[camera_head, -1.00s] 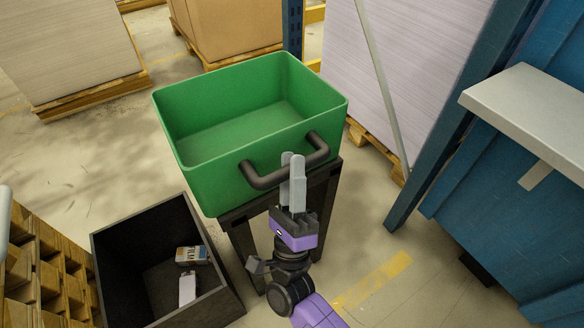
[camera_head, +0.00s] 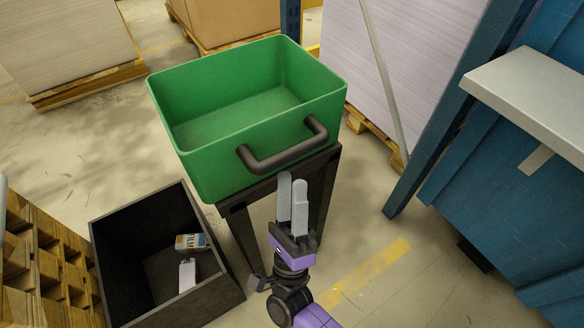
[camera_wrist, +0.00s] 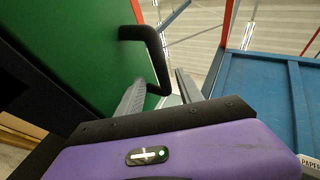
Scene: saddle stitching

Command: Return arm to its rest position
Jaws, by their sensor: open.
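My gripper (camera_head: 292,204) is open and empty, with its two grey fingers pointing up in the head view. It is just below and in front of the handle of the green bin, apart from it as far as the head view shows. In the wrist view my gripper (camera_wrist: 160,95) has its fingers spread, with the dark handle (camera_wrist: 150,50) beyond them. The green bin (camera_head: 205,165) stands on a dark stand and looks empty. Its dark handle (camera_head: 285,158) is on the side facing me.
A black box (camera_head: 110,262) on the floor at lower left holds a small carton (camera_head: 190,241) and a white item (camera_head: 187,274). The dark stand (camera_head: 240,232) is close behind my gripper. A blue post (camera_head: 425,150) and a grey shelf (camera_head: 530,95) are at right. Floor right of my gripper is clear.

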